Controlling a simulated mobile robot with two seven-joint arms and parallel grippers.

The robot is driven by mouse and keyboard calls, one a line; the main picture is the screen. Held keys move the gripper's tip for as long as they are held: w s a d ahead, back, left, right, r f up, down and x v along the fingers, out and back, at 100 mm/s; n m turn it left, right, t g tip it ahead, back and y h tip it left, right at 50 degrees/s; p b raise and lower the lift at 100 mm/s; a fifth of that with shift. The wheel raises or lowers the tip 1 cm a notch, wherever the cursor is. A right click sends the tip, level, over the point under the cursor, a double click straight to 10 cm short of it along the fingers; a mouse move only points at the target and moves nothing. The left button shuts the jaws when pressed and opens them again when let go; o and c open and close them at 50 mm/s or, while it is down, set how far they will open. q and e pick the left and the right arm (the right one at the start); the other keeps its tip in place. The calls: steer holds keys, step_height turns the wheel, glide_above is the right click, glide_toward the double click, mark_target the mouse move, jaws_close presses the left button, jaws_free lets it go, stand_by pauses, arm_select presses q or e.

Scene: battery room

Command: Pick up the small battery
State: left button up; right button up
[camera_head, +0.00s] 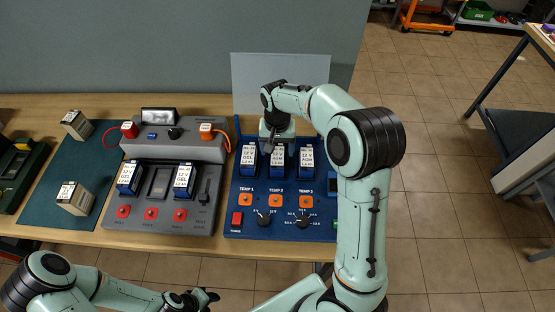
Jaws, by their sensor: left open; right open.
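Small blue batteries with white labels stand in two stations. The blue station (232,215) holds a left battery (248,163), a middle battery (277,165) and a right battery (306,166) in a row. The grey station (160,223) holds a left battery (129,179) and a right battery (184,181), with an empty slot between them. My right gripper (277,146) is open and points down at the top of the middle battery in the blue station; whether it touches is unclear. My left gripper (207,297) is open and empty, low in front of the table.
Two larger beige batteries (73,198) stand on a dark green mat (50,215) at the left. A grey tester with red and orange clamps (207,131) stands behind the grey station. A grey panel (245,72) rises behind the blue station.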

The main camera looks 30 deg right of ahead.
mark_target(277, 155)
steer(key=f, duration=0.2)
steer(key=shift+s+a+f, duration=0.1)
steer(key=shift+s+f, duration=0.2)
steer(key=shift+f, duration=0.1)
steer(key=shift+w+f, duration=0.15)
steer(key=shift+f, duration=0.4)
steer(key=c, duration=1.4)
jaws_close()
steer(key=shift+r, duration=0.15)
